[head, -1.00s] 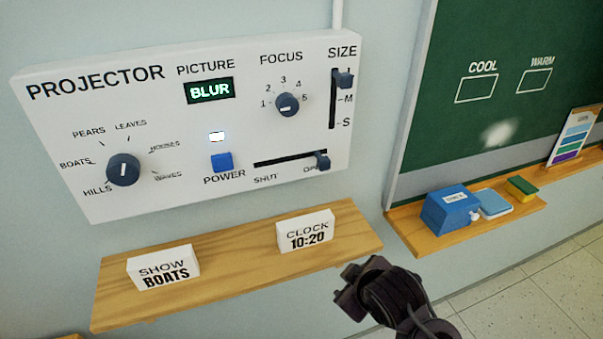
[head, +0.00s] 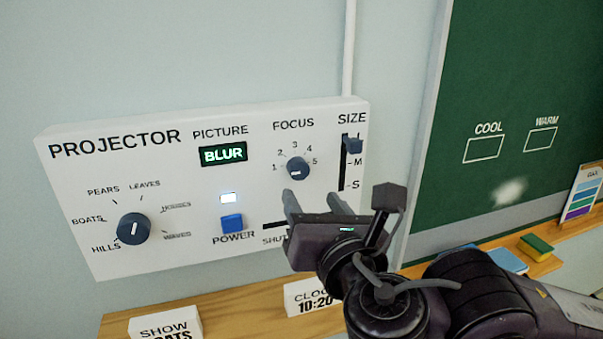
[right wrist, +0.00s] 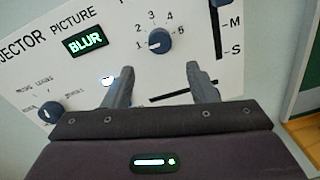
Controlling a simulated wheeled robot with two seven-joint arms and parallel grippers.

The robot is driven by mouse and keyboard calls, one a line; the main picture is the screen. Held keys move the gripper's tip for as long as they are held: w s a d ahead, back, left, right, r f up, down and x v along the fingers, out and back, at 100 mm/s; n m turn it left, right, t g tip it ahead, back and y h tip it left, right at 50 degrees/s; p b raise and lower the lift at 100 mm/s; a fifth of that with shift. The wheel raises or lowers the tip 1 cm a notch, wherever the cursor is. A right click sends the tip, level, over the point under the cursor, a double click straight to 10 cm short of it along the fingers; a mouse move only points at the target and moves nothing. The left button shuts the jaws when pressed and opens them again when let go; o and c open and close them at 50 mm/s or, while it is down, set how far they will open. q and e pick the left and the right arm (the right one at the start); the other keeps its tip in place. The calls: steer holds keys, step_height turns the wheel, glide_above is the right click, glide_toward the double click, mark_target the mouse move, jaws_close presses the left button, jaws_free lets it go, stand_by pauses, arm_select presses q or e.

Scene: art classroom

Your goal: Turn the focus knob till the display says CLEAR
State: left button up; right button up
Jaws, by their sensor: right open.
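The focus knob (head: 298,168) is a dark round knob on the white projector panel, under the word FOCUS with numbers 1 to 5 around it. It also shows in the right wrist view (right wrist: 160,40), its pale mark low and toward the left, on the side of the 1. The display (head: 223,154) reads BLUR in green, as it does in the right wrist view (right wrist: 85,45). My right gripper (head: 313,194) is open and empty, just below the knob and apart from it. In the right wrist view its fingers (right wrist: 153,72) are spread, with the knob beyond the gap. My left gripper is out of view.
The picture dial (head: 134,228), blue power button (head: 232,222) and size slider (head: 354,146) are on the same panel. A green chalkboard (head: 530,80) stands right.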

mark_target(300, 173)
steer(key=shift+n, duration=0.5)
steer(key=x, duration=0.2)
steer(key=b+x, duration=0.1)
steer(key=x, duration=0.3)
steer(key=shift+w+r+b, duration=0.25)
steer(key=shift+r+b, duration=0.05)
steer(key=shift+w+a+r, duration=0.1)
steer(key=shift+w, duration=0.55)
steer(key=c, duration=1)
steer(key=shift+o, duration=0.2)
